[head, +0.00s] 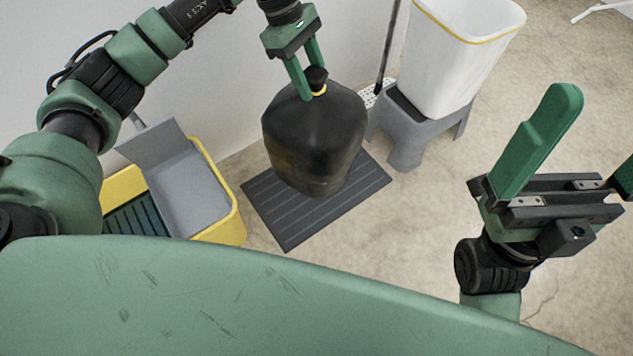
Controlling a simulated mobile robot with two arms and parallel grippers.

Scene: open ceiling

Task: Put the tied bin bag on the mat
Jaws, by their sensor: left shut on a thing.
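I cannot tell whether the bag touches the mat. My right gripper (577,130) is at the right, open and empty, with its fingers wide apart.
A yellow and grey mop bucket (231,222) stands left of the mat. A white bin (450,60) stands on a grey stool (408,140) at the upper right, beside a dark pole (388,45). A wall is behind. Floor right of the mat is clear.

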